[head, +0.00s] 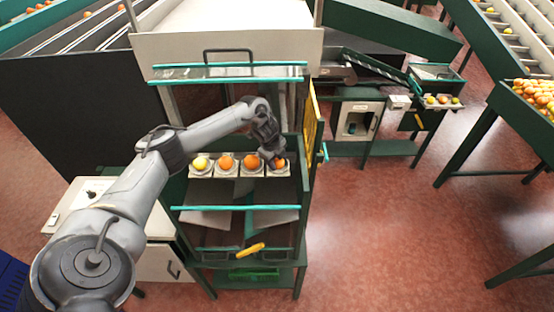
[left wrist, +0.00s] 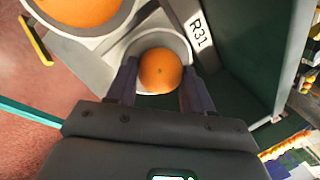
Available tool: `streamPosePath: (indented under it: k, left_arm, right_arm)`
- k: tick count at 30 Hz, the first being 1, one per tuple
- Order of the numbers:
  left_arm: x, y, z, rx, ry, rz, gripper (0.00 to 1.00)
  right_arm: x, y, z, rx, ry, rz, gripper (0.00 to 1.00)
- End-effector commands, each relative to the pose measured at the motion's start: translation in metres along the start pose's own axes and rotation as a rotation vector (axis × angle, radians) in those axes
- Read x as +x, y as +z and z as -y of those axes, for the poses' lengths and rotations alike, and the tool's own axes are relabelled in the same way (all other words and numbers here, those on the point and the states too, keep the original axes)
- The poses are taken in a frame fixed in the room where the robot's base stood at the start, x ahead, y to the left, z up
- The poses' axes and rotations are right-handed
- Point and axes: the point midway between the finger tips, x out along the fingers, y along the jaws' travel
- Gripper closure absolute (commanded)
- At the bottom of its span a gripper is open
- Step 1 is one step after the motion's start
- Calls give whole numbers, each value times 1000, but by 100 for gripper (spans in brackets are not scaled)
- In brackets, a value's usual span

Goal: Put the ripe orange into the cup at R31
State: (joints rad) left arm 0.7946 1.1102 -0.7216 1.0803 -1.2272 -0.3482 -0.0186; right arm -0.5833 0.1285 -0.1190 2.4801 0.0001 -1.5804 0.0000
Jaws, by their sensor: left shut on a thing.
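My left gripper (head: 273,160) is over the rightmost cup of a short row, fingers pointing down. In the left wrist view its two dark fingers (left wrist: 158,92) are shut on a ripe orange (left wrist: 160,70), one on each side. The orange shows partly in the head view (head: 279,162). The grey cup (left wrist: 133,47) beside the R31 label (left wrist: 198,32) surrounds the orange in the picture. I cannot tell whether the orange touches the cup's bottom. My right gripper is not in view.
The other cups hold a yellow fruit (head: 201,163), an orange fruit (head: 226,162) and another orange fruit (head: 251,161). A yellow panel (head: 312,117) stands upright just right of the gripper. A teal bar (head: 235,208) runs in front of the cups.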

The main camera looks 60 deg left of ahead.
Motion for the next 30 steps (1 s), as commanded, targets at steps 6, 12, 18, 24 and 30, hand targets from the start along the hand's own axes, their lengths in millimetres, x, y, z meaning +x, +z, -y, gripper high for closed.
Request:
streamPosePath:
  k: [6, 12, 18, 24, 30]
  left_arm:
    - [2, 0, -1, 0, 1, 0, 38]
    - [1, 0, 0, 0, 1, 0, 38]
    - [-8, 0, 1, 2, -1, -1, 38]
    - [-31, 2, -6, 3, 2, 3, 38]
    - [-38, 2, -35, 4, 3, 5, 38]
  right_arm:
    - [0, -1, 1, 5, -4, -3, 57]
    - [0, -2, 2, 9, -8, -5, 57]
    - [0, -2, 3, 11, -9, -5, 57]
    - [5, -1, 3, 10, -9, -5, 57]
    - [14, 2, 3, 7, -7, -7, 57]
